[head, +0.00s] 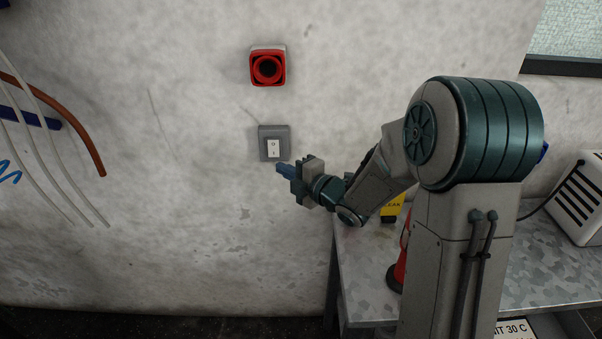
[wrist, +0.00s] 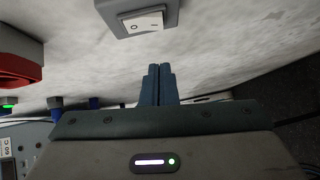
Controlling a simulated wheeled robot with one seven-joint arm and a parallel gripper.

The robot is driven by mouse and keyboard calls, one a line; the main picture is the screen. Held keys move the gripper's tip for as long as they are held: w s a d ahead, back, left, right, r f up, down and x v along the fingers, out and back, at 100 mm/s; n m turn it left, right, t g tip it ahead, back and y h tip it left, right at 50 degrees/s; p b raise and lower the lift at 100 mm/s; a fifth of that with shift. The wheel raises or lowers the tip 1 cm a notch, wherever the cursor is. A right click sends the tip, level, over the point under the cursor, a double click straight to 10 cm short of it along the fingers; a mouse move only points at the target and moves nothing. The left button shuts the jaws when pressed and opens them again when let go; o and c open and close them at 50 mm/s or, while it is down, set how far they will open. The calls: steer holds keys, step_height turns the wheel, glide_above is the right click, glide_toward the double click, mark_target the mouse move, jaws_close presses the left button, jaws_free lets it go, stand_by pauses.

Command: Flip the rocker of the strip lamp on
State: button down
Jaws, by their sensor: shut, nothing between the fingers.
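The rocker switch (head: 273,149) is a white rocker set in a grey box (head: 263,134) on the wall. In the wrist view the white rocker (wrist: 144,23) shows at the top, with its O and I marks, in the grey box (wrist: 172,13). My gripper (head: 279,168) is just below and to the right of the rocker in the head view. In the wrist view its two blue fingers (wrist: 158,70) are together, with nothing between them, and appear apart from the rocker. The strip lamp itself cannot be made out.
A red round-holed fixture (head: 267,69) is on the wall above the switch; its red body (wrist: 18,62) shows at left in the wrist view. Hoses (head: 75,130) hang at left.

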mark_target(270, 155)
steer(key=shift+w+a+f+p, duration=0.1)
steer(key=shift+w+a+p, duration=0.15)
steer(key=shift+w, duration=0.65)
steer(key=shift+w+a+f+p, duration=0.15)
steer(key=shift+w+p, duration=0.05)
steer(key=shift+w, duration=0.7)
steer(key=shift+w+a+f+p, duration=0.1)
steer(key=shift+w+a+p, duration=0.15)
steer(key=shift+w, duration=0.65)
